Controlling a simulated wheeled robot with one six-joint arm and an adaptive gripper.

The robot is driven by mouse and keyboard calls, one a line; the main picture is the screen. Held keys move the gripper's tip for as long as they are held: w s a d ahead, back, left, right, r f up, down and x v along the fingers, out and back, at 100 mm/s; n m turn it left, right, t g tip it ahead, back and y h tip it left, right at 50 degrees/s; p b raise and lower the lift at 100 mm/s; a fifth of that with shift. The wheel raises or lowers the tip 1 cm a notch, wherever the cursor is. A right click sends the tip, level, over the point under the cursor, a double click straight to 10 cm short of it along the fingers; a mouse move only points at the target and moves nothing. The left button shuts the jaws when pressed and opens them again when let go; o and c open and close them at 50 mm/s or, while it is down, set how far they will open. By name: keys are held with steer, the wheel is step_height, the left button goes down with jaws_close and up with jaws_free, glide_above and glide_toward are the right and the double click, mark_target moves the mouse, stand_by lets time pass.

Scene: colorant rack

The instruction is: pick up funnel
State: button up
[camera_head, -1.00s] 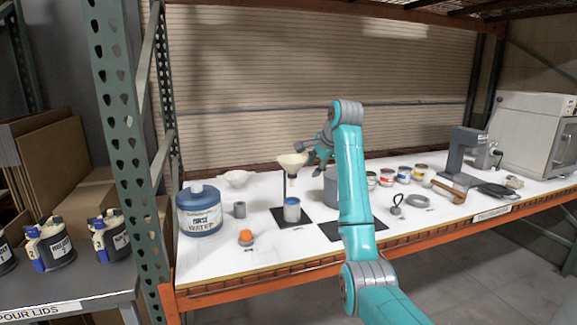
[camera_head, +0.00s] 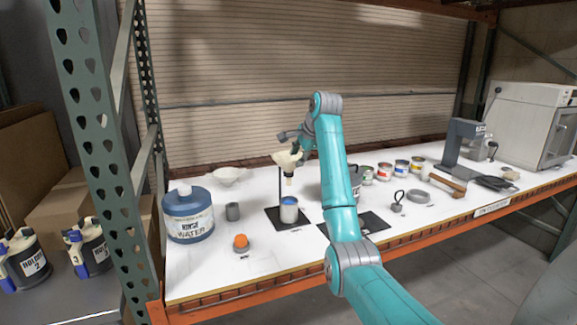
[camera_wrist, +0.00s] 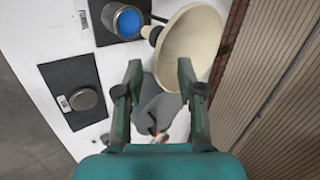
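A cream funnel (camera_head: 287,160) is at the top of a thin upright stand (camera_head: 279,188), above an open can of blue liquid (camera_head: 289,210). In the wrist view the funnel (camera_wrist: 194,42) is ahead of my fingers at upper right, with its spout near the blue can (camera_wrist: 125,22). My gripper (camera_wrist: 160,68) is open, with nothing seen held between the fingers. Its right finger overlaps the funnel's rim in the picture; I cannot tell whether they touch. In the head view my gripper is just above and right of the funnel, partly hidden by my arm.
A blue rinse water jug (camera_head: 188,215), a white bowl (camera_head: 228,175), a grey cup (camera_head: 233,211) and an orange-topped piece (camera_head: 240,241) stand left. The corrugated wall (camera_wrist: 275,75) is close on the wrist view's right.

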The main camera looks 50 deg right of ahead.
mark_target(289, 170)
steer(key=shift+d+x, duration=0.1)
steer(key=shift+x, duration=1.25)
steer(key=shift+d+x, duration=0.15)
steer(key=shift+x, duration=1.2)
steer(key=shift+s, duration=0.15)
jaws_close()
